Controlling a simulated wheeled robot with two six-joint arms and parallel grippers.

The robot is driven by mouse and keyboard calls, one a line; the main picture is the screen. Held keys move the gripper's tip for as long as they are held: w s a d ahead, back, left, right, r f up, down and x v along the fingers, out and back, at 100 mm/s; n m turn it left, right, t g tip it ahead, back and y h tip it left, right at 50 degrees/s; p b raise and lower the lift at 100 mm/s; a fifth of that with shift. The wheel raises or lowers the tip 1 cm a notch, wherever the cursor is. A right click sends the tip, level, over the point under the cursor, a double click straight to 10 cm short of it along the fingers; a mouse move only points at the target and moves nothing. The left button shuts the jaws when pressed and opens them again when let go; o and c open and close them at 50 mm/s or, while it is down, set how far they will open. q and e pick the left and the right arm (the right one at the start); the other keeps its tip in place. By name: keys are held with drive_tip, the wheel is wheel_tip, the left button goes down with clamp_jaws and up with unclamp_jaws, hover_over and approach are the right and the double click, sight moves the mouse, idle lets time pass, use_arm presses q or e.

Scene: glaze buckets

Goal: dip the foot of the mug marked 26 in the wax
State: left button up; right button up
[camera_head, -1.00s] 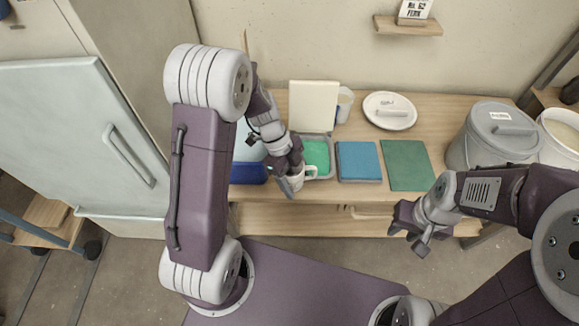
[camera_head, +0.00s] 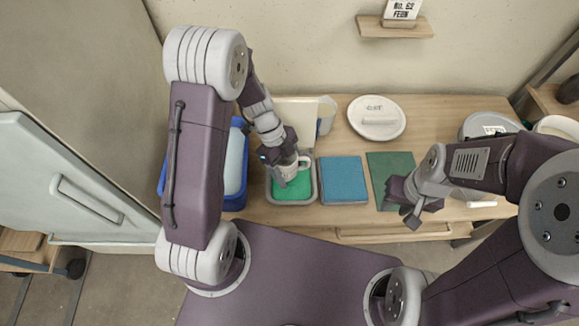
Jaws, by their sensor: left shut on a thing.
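A pale mug (camera_head: 289,171) is held in my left gripper (camera_head: 285,166), which is shut on it. Its handle points right. The mug is over the green wax in a grey tray (camera_head: 315,193). I cannot tell whether its foot touches the wax, and its number cannot be read. My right gripper (camera_head: 402,210) looks open and empty, above the front edge of the table near a dark green mat.
A blue tub (camera_head: 235,203) stands left of the tray, partly behind my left arm. A blue slab (camera_head: 344,181) and the green mat (camera_head: 386,170) lie to the right. Behind are a cream board (camera_head: 297,112), a clear cup (camera_head: 327,115) and a round white lid (camera_head: 377,118). A grey bucket (camera_head: 487,126) stands far right.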

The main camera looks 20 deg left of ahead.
use_arm(q)
drive_tip(key=shift+f, duration=0.2)
drive_tip(key=shift+f+b, duration=0.9)
drive_tip(key=shift+b, duration=0.35)
drive_tip(key=shift+f, duration=0.1)
drive_tip(key=shift+f+b, duration=0.8)
drive_tip(key=shift+b, duration=0.25)
drive_tip(key=shift+f+b, duration=0.15)
drive_tip(key=shift+b, duration=0.25)
idle(0.6)
drive_tip(key=shift+s+r+p, duration=0.1)
drive_tip(key=shift+r+p, duration=0.9)
drive_tip(key=shift+r, duration=0.45)
